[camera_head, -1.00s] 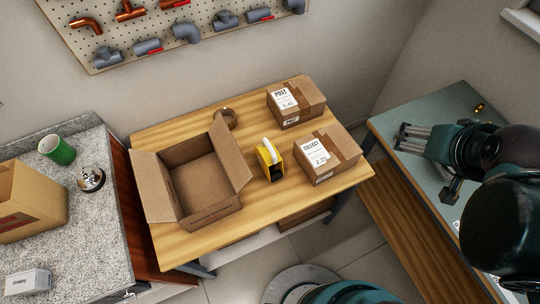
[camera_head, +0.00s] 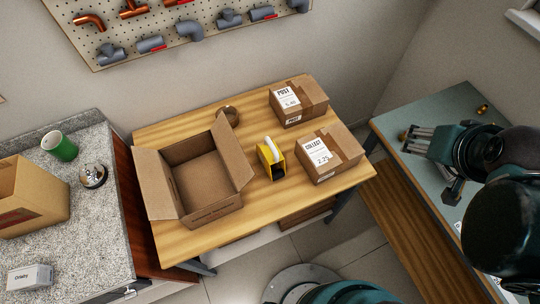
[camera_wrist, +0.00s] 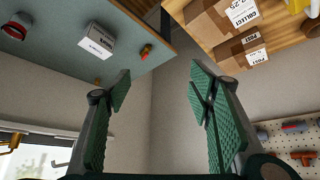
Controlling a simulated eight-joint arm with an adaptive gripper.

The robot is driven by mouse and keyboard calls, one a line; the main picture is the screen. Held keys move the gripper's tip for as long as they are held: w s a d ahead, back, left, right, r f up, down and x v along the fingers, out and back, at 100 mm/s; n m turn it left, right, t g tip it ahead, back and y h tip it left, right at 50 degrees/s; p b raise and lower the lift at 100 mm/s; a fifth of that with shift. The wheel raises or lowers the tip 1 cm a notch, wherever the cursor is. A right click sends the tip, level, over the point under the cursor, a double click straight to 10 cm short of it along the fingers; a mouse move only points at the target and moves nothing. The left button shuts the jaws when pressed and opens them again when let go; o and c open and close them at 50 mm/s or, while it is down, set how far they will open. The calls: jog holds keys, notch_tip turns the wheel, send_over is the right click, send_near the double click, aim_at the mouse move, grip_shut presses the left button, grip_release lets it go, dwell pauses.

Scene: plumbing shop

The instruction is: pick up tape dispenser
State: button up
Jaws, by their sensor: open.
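The yellow tape dispenser (camera_head: 271,161) with a white top stands on the wooden table (camera_head: 215,240), between the open carton and the two closed boxes. In the wrist view a bit of yellow (camera_wrist: 301,5), probably the dispenser, shows at the top right corner. My gripper (camera_head: 402,138) is open and empty, over the grey-green bench at the right, well away from the dispenser. In the wrist view the fingers of my gripper (camera_wrist: 160,85) are spread wide with nothing between them.
An open carton (camera_head: 215,213) stands left of the dispenser. Two closed parcels, one labelled POST (camera_head: 300,102) and one labelled COLLECT (camera_head: 330,155), stand right of it. A tape roll (camera_head: 230,114) lies behind. The bench (camera_head: 395,125) holds small brass fittings (camera_head: 482,109).

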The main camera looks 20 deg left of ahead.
jog(key=shift+a, duration=0.1)
jog(key=n+g+y+b, duration=0.1)
jog(key=n+g, duration=0.5)
jog(key=n, duration=0.1)
send_over(269, 142)
jog(key=w+d, duration=0.5)
jog(key=d, duration=0.6)
notch_tip(269, 142, down, 14)
jog(key=s+a+f, duration=0.1)
jog(key=a+f, duration=0.2)
jog(key=s+a+f+n, duration=0.1)
jog(key=s+a+f, duration=0.1)
jog(key=a+f, duration=0.1)
jog(key=s+a+f+n+g, duration=0.1)
jog(key=a+f, duration=0.1)
jog(key=a, duration=0.2)
jog(key=shift+s+a+f+h, duration=0.1)
jog(key=shift+s+f+h, duration=0.1)
jog(key=shift+f+h, duration=0.2)
jog(key=shift+s+a+f, duration=0.25)
jog(key=shift+a+f, duration=0.15)
jog(key=shift+f+b, duration=0.4)
jog(key=shift+f, duration=0.9)
